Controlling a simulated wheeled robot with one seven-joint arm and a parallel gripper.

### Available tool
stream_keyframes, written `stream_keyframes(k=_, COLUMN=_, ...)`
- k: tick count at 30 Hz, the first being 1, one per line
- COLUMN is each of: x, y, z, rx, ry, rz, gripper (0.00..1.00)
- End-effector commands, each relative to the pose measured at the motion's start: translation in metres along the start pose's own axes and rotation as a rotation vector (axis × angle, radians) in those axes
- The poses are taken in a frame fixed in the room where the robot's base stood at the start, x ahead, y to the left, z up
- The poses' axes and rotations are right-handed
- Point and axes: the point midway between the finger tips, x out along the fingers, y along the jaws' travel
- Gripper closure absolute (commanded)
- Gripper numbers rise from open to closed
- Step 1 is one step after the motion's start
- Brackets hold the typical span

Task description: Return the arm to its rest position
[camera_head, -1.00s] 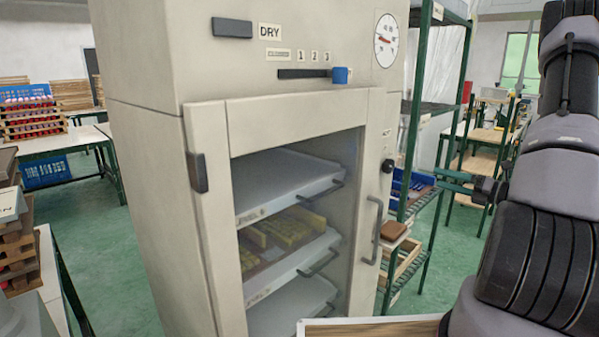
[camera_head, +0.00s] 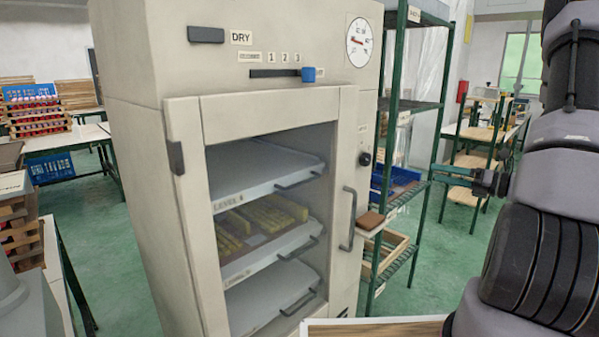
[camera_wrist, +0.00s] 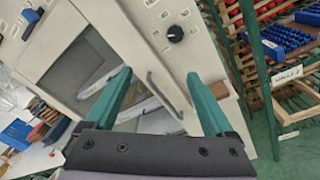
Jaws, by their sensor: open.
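My arm (camera_head: 560,180) fills the right side of the head view, folded up close to the camera. My gripper (camera_head: 478,181) shows small and dark green at its left edge, pointing left in front of the shelving. In the wrist view my gripper (camera_wrist: 160,80) has its two green fingers spread apart with nothing between them. Behind the fingers stands the cream drying cabinet (camera_wrist: 140,25), tilted in that view. Nothing touches the fingertips.
The drying cabinet (camera_head: 180,250) holds three trays, the middle tray (camera_head: 290,243) bearing yellow pieces; its glazed door looks closed. A green shelf rack (camera_head: 395,110) stands right of it. A wooden-topped surface (camera_head: 375,328) lies at the bottom edge. Green floor (camera_head: 435,270) is open between rack and arm.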

Motion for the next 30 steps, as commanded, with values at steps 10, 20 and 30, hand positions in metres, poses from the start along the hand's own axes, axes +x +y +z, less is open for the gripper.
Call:
stream_keyframes(k=10, x=0.028, y=0.067, z=-0.001, rx=-0.235, ry=0.209, rz=0.104, gripper=0.12)
stream_keyframes(k=20, x=0.045, y=0.179, z=-0.024, rx=-0.766, ry=0.597, rz=0.294, gripper=0.12)
stream_keyframes(k=30, x=0.018, y=0.264, z=-0.045, rx=-1.53, ry=1.004, rz=0.472, gripper=0.12)
